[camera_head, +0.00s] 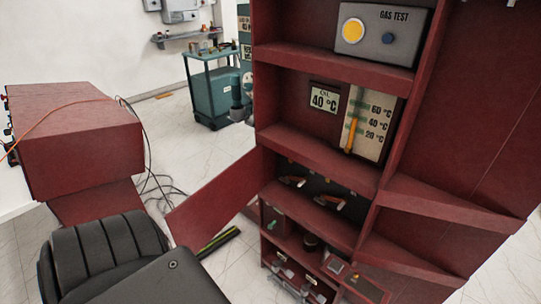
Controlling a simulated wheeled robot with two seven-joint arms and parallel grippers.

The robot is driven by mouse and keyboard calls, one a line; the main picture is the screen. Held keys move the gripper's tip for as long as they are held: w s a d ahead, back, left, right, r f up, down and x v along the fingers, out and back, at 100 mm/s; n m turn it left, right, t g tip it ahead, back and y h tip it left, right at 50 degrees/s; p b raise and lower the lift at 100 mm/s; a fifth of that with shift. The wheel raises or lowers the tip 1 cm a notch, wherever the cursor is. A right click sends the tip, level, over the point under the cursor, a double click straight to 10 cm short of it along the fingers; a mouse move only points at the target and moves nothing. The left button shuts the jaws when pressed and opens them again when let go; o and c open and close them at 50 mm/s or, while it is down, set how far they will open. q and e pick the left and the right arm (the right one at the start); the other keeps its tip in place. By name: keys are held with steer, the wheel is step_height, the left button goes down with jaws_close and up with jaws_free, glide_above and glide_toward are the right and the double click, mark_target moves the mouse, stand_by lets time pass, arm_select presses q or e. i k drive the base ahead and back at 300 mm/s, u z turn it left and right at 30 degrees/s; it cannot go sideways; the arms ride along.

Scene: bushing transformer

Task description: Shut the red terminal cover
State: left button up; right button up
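The red terminal cover, seen as a flat red panel (214,201), stands open. It swings out to the left from the lower left side of the tall red cabinet (292,146). The lower compartment beside it is exposed, with orange-and-white terminal fittings (328,201) on a dark back. The cover's lower left part is partly hidden by a dark shape in the foreground.
A red box (75,140) with an orange cable stands at the left. Black cables (160,188) lie on the pale floor behind it. A teal cart (210,90) stands at the back. A dark strip with a yellow-green edge (219,242) shows below the cover.

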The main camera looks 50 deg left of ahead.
mark_target(195, 222)
steer(key=z, duration=2.25)
steer(key=k, duration=2.65)
steer(key=u, duration=1.95)
steer(key=i, duration=1)
steer(key=z, duration=0.05)
